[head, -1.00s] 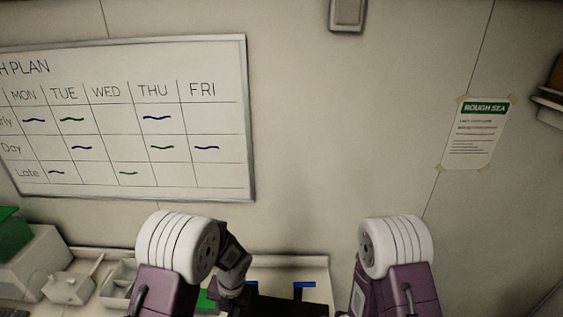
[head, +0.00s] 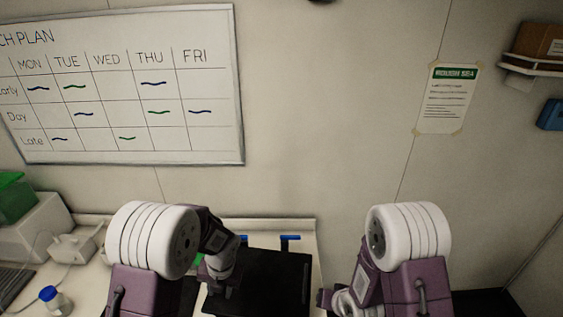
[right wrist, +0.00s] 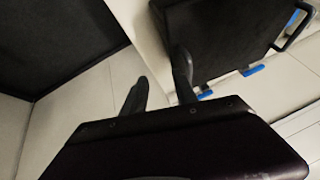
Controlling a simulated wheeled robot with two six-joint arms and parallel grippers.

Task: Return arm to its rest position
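My left arm comes up from the bottom left in the head view and bends down over the bench. My left gripper (head: 222,284) is small and dark there, over the left part of a black case, and its fingers are not clear. My right arm is bent at the lower right, its wrist low near the bottom edge; its gripper is not clear in the head view. In the right wrist view my right gripper (right wrist: 160,78) has two dark fingers apart with nothing between them. The black case (head: 272,278) with blue latches also shows in the right wrist view (right wrist: 225,38).
A pale bench (head: 85,287) runs along the wall, with a blue-capped jar (head: 54,298) and a white device (head: 76,243) at the left. A whiteboard (head: 125,95) and a paper notice (head: 446,98) hang on the wall. A shelf with a box (head: 537,42) is upper right.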

